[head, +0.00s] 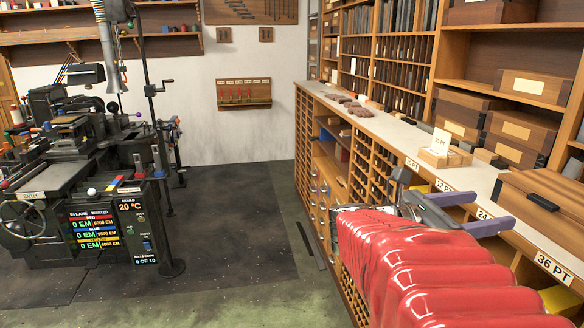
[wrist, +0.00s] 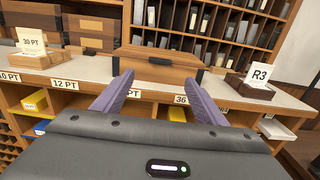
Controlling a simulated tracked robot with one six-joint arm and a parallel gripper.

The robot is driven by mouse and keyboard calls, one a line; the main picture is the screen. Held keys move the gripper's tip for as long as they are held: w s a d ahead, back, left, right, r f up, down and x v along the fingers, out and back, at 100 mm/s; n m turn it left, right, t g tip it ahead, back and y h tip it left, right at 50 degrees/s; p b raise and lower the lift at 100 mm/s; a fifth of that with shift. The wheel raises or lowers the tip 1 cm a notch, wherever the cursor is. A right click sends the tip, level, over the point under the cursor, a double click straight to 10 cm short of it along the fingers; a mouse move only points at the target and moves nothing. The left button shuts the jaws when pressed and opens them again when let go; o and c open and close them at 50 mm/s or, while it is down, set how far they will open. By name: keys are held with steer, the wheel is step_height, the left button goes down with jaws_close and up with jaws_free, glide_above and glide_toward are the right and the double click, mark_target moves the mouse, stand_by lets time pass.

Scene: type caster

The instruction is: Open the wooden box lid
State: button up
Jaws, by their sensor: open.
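The wooden box (wrist: 160,69) sits on the pale counter straight ahead in the wrist view, with dark corners and a small dark piece on its front. Its lid looks shut. It also shows at the right edge of the head view (head: 540,206), partly cut off. My gripper (wrist: 155,77) has its two purple fingers apart, with nothing between them. In the wrist view the fingertips point at the front of the box. In the head view my gripper (head: 493,208) is at the counter's front edge, left of the box; the exact gap is unclear.
A "30 PT" card stand (wrist: 35,53) is left of the box and an "R3" card stand (wrist: 256,85) is right. Stacked wooden boxes (head: 514,130) stand behind on the counter. Label plates and cubbies line the counter front. The floor (head: 235,215) at left is clear up to a black machine (head: 75,180).

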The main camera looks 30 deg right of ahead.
mark_target(539, 201)
steer(key=shift+x, duration=6.85)
steer(key=shift+s, duration=0.1)
steer(key=shift+c, duration=0.2)
